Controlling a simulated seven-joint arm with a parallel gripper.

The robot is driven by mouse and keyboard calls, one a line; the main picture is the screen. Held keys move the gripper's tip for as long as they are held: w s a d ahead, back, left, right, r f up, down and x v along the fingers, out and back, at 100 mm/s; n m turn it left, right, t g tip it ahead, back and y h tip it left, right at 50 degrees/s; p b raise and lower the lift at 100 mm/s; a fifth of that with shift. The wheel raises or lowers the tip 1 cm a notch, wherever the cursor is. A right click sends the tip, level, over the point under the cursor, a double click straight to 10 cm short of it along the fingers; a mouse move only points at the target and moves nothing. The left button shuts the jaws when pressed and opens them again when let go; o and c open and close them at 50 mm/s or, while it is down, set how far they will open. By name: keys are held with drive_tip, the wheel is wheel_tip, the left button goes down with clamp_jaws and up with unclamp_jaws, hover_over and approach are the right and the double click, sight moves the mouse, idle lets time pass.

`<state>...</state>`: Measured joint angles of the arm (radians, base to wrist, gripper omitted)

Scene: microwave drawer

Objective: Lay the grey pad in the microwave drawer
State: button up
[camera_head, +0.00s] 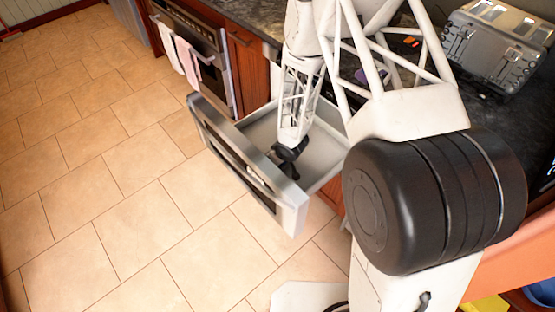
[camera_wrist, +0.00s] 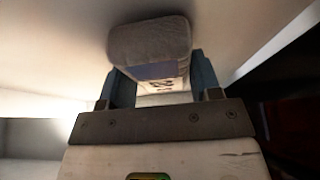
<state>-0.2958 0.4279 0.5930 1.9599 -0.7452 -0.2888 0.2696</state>
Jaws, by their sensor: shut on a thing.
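The microwave drawer (camera_head: 236,160) is pulled open in the head view, with a dark front, a silver frame and a pale grey inside. My gripper (camera_head: 286,168) reaches down into the open drawer, close behind its front panel. In the wrist view my gripper (camera_wrist: 160,82) is shut on the grey pad (camera_wrist: 150,38), a rounded fabric block with a printed label on its side. The pad sits between the two bluish-grey fingers, against a pale surface. I cannot tell whether it touches that surface. In the head view I cannot make out the pad.
An oven (camera_head: 196,40) with hanging towels (camera_head: 186,60) stands left of the drawer. A dark countertop (camera_head: 245,27) runs above, with a grey metal case (camera_head: 497,45) at the upper right. The tiled floor (camera_head: 110,180) in front of the drawer is clear.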

drive_tip(key=shift+f, duration=0.3)
drive_tip(key=o, duration=1)
drive_tip(key=shift+r, duration=0.15)
drive_tip(key=v, duration=1.2)
idle(0.4)
